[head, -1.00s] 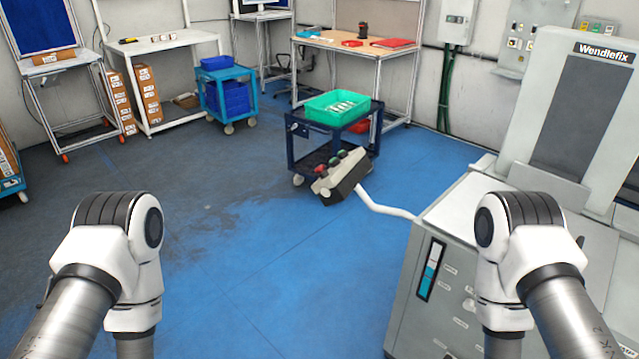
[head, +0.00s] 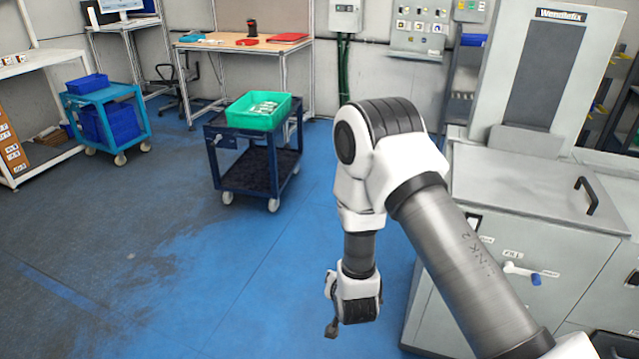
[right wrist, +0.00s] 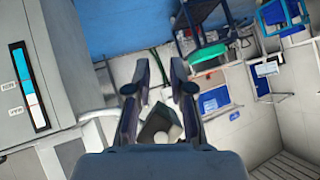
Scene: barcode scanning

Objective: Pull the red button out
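The red button cannot be made out in either current view. In the head view my right arm covers the place where the button box was seen. In the right wrist view a small pale and dark box (right wrist: 161,127), apparently the button box, shows partly between the finger bases, with its buttons not discernible. My right gripper (right wrist: 160,66) is open, its two dark fingers apart with nothing between the tips. In the head view the end of my right arm hangs down left of the grey machine. My left gripper is not in view.
The grey machine (head: 525,190) stands close on the right. A dark blue cart (head: 225,136) with a green crate (head: 250,118) stands behind and left of my arm. A blue cart (head: 75,100) and a workbench (head: 225,45) are farther back. The floor at left is clear.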

